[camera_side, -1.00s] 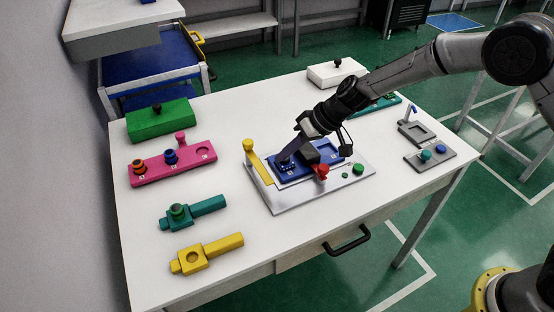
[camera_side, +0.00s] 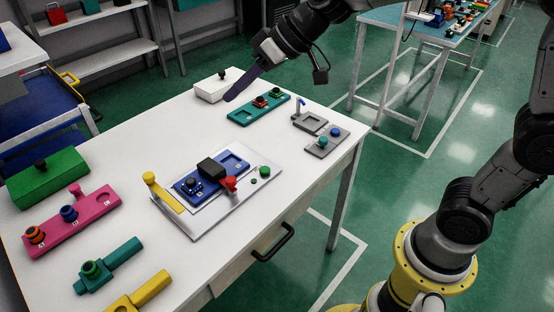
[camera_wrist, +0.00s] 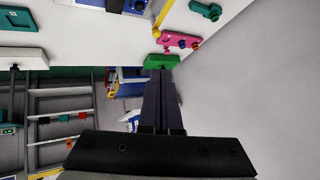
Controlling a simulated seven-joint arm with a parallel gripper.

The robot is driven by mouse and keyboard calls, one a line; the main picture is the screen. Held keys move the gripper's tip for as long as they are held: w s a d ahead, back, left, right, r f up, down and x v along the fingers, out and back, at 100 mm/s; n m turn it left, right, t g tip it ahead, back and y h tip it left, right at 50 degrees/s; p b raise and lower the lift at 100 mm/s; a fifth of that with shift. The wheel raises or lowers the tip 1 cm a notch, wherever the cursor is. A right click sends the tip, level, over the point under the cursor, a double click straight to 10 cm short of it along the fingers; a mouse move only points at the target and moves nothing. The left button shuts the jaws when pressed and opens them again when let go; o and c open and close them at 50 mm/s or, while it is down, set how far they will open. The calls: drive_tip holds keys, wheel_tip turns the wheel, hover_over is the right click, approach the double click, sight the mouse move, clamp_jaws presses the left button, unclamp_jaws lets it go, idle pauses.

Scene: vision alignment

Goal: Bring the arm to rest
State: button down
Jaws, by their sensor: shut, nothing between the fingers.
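My gripper (camera_side: 232,97) is shut and empty in the side view. Its long dark fingers point down and left, near the white box (camera_side: 212,89) at the table's far edge. I cannot tell whether the fingertips are in front of the box or above it. In the wrist view my gripper (camera_wrist: 160,75) shows as two dark fingers side by side, overlapping the view of the green box (camera_wrist: 155,61). The arm is raised over the far side of the white table (camera_side: 130,162).
The blue plate (camera_side: 238,163) sits in a light fixture with a yellow lever (camera_side: 160,190) and a red knob (camera_side: 229,184). A pink block (camera_side: 72,222), a teal tray (camera_side: 247,113) and grey plates (camera_side: 318,143) lie around it. Open floor lies right of the table.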

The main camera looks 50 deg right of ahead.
drive_tip(key=s+d+r+h, duration=0.1)
drive_tip(key=s+d+r, duration=0.25)
drive_tip(key=s, duration=0.55)
drive_tip(key=s+d+f+m+h, duration=0.1)
drive_tip(key=s+d+f, duration=0.2)
drive_tip(key=s, duration=0.2)
drive_tip(key=s+d+f+m+g+h, duration=0.1)
drive_tip(key=s+d+f+h, duration=0.1)
drive_tip(key=s, duration=0.4)
drive_tip(key=s+d+f+m+h, duration=0.1)
drive_tip(key=s+d+f, duration=0.2)
drive_tip(key=s, duration=0.3)
drive_tip(key=shift+s+d+f+h, duration=0.15)
drive_tip(key=shift+d+f+h, duration=0.2)
drive_tip(key=shift+d, duration=0.25)
